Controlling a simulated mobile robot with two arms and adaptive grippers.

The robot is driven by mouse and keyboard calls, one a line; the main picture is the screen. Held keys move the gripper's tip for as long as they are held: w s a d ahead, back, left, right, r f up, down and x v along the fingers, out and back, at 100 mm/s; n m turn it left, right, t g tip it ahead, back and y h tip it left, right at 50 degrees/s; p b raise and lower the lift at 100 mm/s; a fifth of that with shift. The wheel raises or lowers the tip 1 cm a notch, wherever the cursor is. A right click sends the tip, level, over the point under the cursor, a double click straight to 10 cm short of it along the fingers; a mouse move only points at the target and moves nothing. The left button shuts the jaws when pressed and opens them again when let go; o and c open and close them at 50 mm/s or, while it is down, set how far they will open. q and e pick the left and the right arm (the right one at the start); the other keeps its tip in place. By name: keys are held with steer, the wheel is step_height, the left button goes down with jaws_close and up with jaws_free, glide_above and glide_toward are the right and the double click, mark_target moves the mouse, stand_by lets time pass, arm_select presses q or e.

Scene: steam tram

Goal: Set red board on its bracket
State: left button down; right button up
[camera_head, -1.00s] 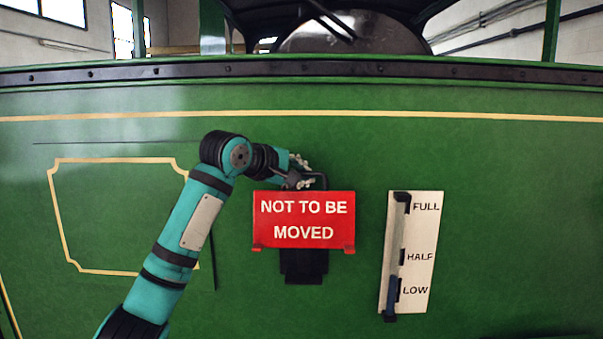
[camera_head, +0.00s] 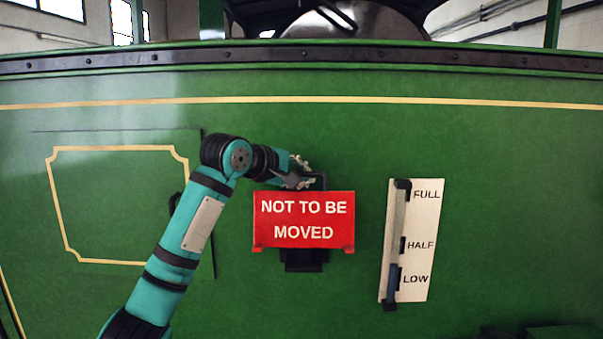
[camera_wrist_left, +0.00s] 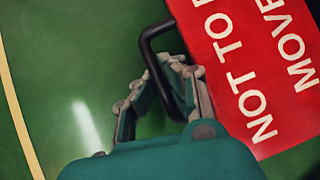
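The red board (camera_head: 304,220) with white "NOT TO BE MOVED" lettering hangs upright and level in front of the green panel in the head view. A black bracket (camera_head: 304,262) shows below its lower edge; the rest is hidden behind the board. I cannot tell the gap between them. My left gripper (camera_head: 301,181) is at the board's top edge. In the left wrist view its fingers are closed around the black handle (camera_wrist_left: 146,48) of the red board (camera_wrist_left: 262,75). My right gripper is not in view.
A white level plate (camera_head: 425,240) marked FULL, HALF and LOW, with a dark slider, is to the right of the board. The green panel (camera_head: 510,210) is flat and clear around it. Dark and green shapes show at the bottom right edge.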

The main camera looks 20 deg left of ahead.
arm_select(q)
steer(key=shift+f+b, duration=0.35)
steer(key=shift+f, duration=0.75)
steer(key=c, duration=1.4)
jaws_free()
steer(key=shift+s, duration=0.1)
steer(key=v, duration=1.1)
steer(key=shift+s+a, duration=0.15)
steer(key=shift+s, duration=0.15)
